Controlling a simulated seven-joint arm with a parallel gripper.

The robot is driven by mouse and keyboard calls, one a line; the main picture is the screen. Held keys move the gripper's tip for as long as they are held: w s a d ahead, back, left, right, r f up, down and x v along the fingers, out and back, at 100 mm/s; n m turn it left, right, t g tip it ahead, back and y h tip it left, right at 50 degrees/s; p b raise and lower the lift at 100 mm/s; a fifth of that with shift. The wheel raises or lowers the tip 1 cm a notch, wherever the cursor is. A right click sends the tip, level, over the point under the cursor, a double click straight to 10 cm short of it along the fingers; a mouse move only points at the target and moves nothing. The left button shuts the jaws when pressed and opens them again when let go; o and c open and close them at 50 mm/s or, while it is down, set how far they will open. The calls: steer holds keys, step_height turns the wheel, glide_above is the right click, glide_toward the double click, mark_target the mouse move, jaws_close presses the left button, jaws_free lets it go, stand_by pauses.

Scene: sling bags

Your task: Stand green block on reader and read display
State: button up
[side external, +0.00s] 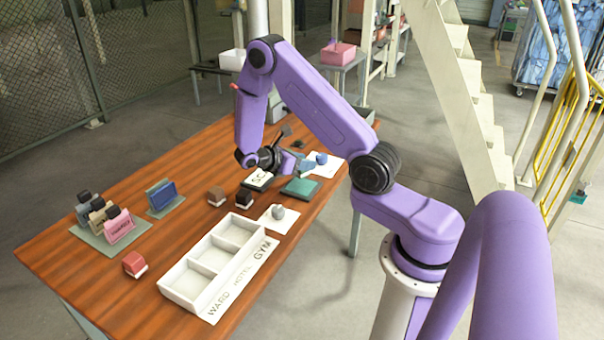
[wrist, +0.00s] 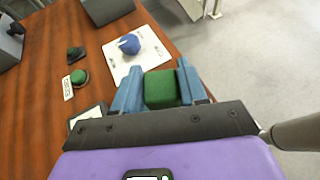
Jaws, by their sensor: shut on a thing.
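My gripper (wrist: 160,92) has blue fingers shut on the green block (wrist: 160,88) in the wrist view. In the side view my gripper (side external: 303,168) is low over the far right part of the table, and the block cannot be made out between its fingers. A flat teal-green pad (side external: 301,188), which may be the reader, lies just below and in front of the gripper. The block appears apart from it, though the gap is hard to judge. A dark-framed white panel (side external: 258,180), perhaps the display, is left of the gripper; its lettering is partly hidden.
A blue knob-like thing (wrist: 130,44) sits on a white card (wrist: 150,62) beyond the fingers. A green button (wrist: 80,77) is to its left. A white compartment tray (side external: 190,284), a grey thing on a card (side external: 278,212) and small blocks (side external: 216,196) stand nearer.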

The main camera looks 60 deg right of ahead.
mark_target(302, 172)
steer(key=shift+f, duration=1.8)
steer(key=shift+f, duration=0.2)
steer(key=o, duration=1)
steer(key=shift+o, duration=0.2)
